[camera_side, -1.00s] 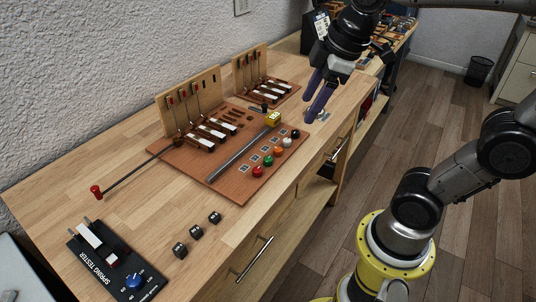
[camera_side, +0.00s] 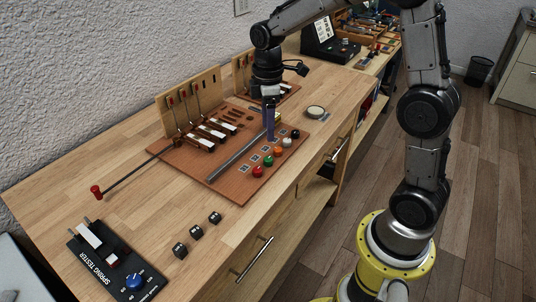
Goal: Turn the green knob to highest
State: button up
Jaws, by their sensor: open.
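The green knob (camera_side: 268,160) sits in a row of coloured knobs along the front edge of the reddish-brown board (camera_side: 232,187). The red knob (camera_side: 257,171) is on one side of it and the orange knob (camera_side: 278,151) on the other. A small square label lies on the board beside each knob. My gripper (camera_side: 270,138) points down over the far end of the board, above and behind the green knob and apart from it. Its purple fingers are open, with nothing seen between them. The setting of the green knob is too small to read.
A white knob (camera_side: 287,142) and a black knob (camera_side: 295,134) continue the row. A metal rail (camera_side: 236,161) runs along the board. Upright panels with hammers (camera_side: 191,105) stand behind. A round tin (camera_side: 316,112) and a spring tester (camera_side: 112,262) stand on the bench.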

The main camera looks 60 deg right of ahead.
aim_at(268, 158)
notch_tip(268, 158, down, 10)
jog(key=shift+f, duration=0.1)
dwell(0.4)
grip_shut()
